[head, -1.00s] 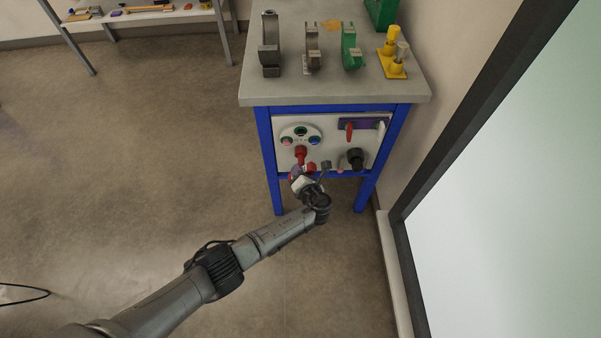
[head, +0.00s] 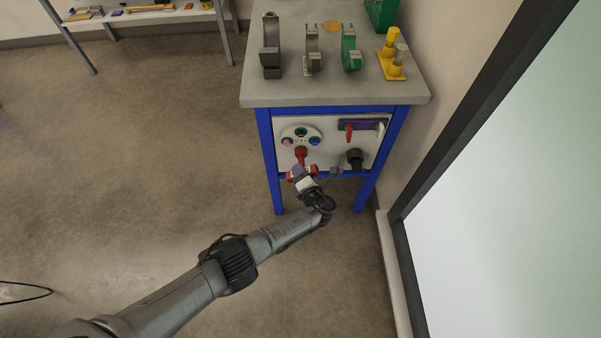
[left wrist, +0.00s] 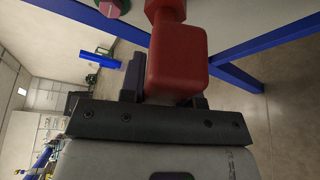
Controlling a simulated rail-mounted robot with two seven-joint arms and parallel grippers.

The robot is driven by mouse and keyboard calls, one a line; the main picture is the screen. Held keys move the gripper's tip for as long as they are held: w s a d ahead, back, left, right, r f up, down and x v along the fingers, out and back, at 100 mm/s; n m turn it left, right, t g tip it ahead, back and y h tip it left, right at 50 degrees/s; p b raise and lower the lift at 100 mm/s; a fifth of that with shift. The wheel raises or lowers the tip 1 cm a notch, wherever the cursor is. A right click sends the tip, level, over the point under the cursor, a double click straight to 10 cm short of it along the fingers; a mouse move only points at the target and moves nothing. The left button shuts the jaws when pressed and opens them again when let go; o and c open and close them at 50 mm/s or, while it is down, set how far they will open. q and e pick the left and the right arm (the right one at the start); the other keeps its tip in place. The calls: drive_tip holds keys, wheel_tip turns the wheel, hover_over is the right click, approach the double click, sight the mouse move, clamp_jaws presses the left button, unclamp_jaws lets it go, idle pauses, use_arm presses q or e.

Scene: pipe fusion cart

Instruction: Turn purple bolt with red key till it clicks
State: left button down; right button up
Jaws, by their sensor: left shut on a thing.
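The red key (head: 301,154) stands out from the front panel of the blue-framed cart. My left gripper (head: 302,176) is at its near end, low in front of the panel. In the left wrist view, the red key (left wrist: 178,62) is a thick block with a narrower neck, and its base sits between the fingers of my left gripper (left wrist: 170,100), which is shut on it. The key's far end is hidden. My right gripper is out of view.
The panel has a white oval plate (head: 289,131) with coloured round fittings, a purple bar (head: 360,125) with a red handle, and a black knob (head: 355,158). Clamps and a yellow fixture (head: 391,68) stand on the grey top. The floor to the left is clear.

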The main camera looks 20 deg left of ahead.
use_arm(q)
drive_tip(key=shift+m+y, duration=0.3)
drive_tip(key=shift+m, duration=0.4)
drive_tip(key=shift+r+m+t+y+b, duration=0.15)
drive_tip(key=shift+m+t+y+b, duration=0.3)
drive_tip(key=shift+m, duration=0.85)
drive_tip(key=shift+m+t+y, duration=0.35)
drive_tip(key=shift+m, duration=0.65)
drive_tip(key=shift+m+b, duration=0.35)
drive_tip(key=shift+m, duration=0.15)
drive_tip(key=shift+a, duration=0.1)
